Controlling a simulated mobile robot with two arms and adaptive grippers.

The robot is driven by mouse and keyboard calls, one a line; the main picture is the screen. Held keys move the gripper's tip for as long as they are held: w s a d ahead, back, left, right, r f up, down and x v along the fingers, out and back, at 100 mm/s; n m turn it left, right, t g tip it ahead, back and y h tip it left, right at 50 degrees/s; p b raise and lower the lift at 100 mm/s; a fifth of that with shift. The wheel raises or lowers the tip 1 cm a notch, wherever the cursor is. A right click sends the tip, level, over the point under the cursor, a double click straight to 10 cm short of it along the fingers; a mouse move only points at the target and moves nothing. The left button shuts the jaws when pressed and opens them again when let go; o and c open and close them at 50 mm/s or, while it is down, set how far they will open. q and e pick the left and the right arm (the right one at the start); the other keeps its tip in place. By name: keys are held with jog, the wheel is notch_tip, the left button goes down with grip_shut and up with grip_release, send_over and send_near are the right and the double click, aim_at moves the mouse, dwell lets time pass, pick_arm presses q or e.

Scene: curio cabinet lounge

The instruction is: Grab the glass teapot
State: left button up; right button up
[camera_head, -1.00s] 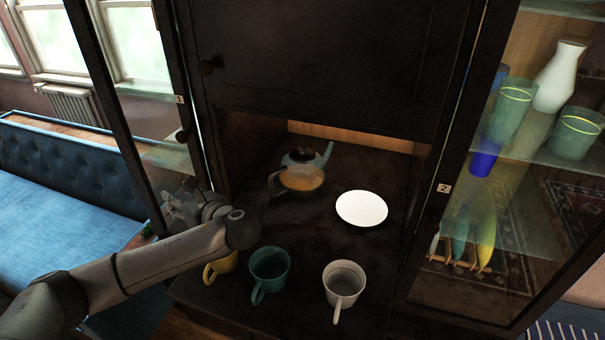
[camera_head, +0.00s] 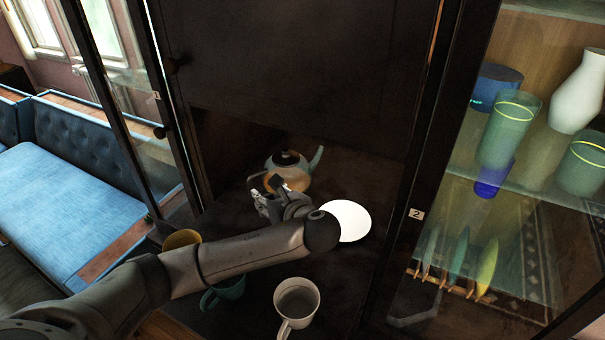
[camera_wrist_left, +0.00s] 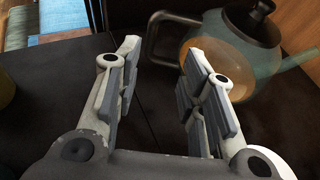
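The glass teapot (camera_head: 292,171) stands upright in the cabinet's open recess, with a dark lid, a spout to the right and amber liquid visible. In the left wrist view the teapot (camera_wrist_left: 244,62) is at the upper right, its dark handle (camera_wrist_left: 158,38) just beyond the fingertips. My left gripper (camera_head: 268,190) is in front of the teapot's handle side and partly hides it. In the wrist view the left gripper (camera_wrist_left: 158,55) is open, its fingers apart with nothing between them. My right gripper is not in view.
A white plate (camera_head: 352,222) lies right of the teapot, partly behind my left wrist. A white mug (camera_head: 297,300), a teal mug (camera_head: 226,290) and a yellow mug (camera_head: 181,239) stand in front. The recess's side walls and the glass doors (camera_head: 415,214) bound the space.

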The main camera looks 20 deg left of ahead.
aim_at(251, 189)
pick_arm(q)
jog(key=a, duration=0.1)
jog(key=w+a+f, duration=0.1)
jog(key=a, duration=0.1)
jog(key=a+p, duration=0.1)
jog(key=shift+w+a+f, duration=0.2)
jog(key=shift+a+f, duration=0.05)
jog(key=shift+a, duration=0.1)
jog(key=shift+w+a, duration=0.15)
jog(key=p+x, duration=0.2)
jog(key=x, duration=0.2)
jog(key=shift+f, duration=0.15)
jog(key=shift+w+a+f+p, duration=0.1)
jog(key=shift+w+f+p, duration=0.05)
jog(key=shift+p, duration=0.15)
jog(key=shift+a, duration=0.1)
grip_shut()
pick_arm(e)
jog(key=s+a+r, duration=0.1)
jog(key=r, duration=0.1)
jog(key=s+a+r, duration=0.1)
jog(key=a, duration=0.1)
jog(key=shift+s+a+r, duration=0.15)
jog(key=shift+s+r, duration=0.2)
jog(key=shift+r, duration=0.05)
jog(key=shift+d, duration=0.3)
